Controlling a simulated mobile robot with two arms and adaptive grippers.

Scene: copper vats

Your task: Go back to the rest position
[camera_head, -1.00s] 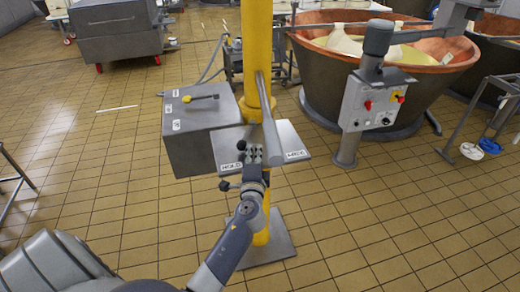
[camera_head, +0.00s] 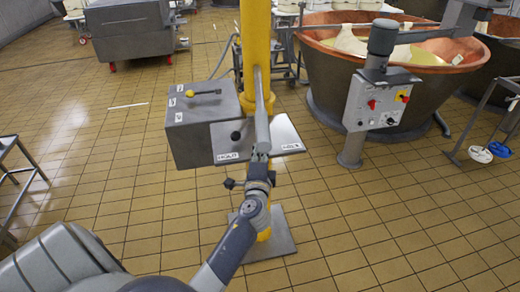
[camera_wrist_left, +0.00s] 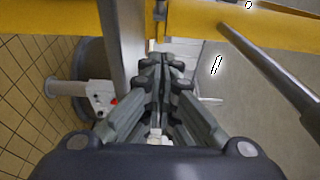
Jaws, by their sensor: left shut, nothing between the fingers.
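My left gripper (camera_head: 260,158) is at the front edge of the tilted grey plate on the yellow post (camera_head: 256,40), by the lower end of a grey lever (camera_head: 262,122). Whether it touches the lever or plate cannot be told. In the left wrist view the fingers (camera_wrist_left: 160,66) are together with nothing between them. The lever (camera_wrist_left: 268,65) shows there at right, apart from the fingers. A dark round knob (camera_head: 236,135) shows on the plate (camera_head: 284,135). My right gripper is not in view.
A grey box (camera_head: 203,142) with a yellow handle (camera_head: 203,92) adjoins the plate. A control box (camera_head: 376,100) stands at right before a copper vat (camera_head: 340,70). A metal frame (camera_head: 20,175) is at the left edge. The tiled floor (camera_head: 110,185) between is open.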

